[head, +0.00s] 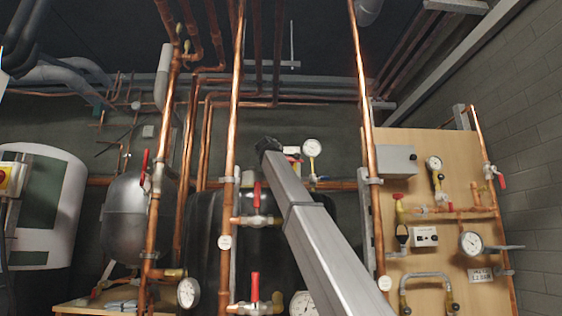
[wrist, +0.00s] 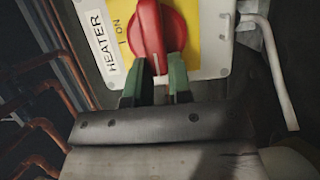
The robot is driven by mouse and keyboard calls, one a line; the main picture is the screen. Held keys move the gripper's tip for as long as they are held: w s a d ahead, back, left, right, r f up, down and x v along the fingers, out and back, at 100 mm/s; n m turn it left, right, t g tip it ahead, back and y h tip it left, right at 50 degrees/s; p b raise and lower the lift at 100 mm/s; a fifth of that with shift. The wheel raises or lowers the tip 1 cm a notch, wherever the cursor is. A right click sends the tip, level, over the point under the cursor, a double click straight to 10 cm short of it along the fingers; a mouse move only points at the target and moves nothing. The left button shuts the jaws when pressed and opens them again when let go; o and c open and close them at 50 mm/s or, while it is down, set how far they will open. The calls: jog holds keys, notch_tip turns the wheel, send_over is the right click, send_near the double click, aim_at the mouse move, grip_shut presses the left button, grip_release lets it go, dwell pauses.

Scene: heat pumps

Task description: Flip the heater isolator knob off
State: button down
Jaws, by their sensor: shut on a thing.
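The heater isolator knob (wrist: 149,32) is red and sits on a yellow plate (wrist: 192,22) at the top of the wrist view. A white label reading HEATER (wrist: 108,50) is left of it, and the mark "I ON" is printed beside the knob. The knob's grip runs nearly upright in the picture; its top is cut off. My gripper (wrist: 159,66) has its two green fingers on either side of the knob's lower end, shut on it. In the head view my arm reaches up the middle, and its fingers and the held knob cannot be made out.
In the wrist view a white conduit (wrist: 276,70) bends down at the right, and copper pipes (wrist: 48,125) run at the left. In the head view copper pipes (head: 232,130), a wooden panel (head: 408,262) and a gauge (head: 312,147) stand close around my arm.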

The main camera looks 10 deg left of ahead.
jog(key=shift+f, duration=0.1)
dwell(0.3)
jog(key=c, duration=1)
grip_release()
jog(key=shift+c, duration=0.2)
jog(key=s+a, duration=0.1)
jog(key=s, duration=0.6)
jog(key=shift+s, duration=0.2)
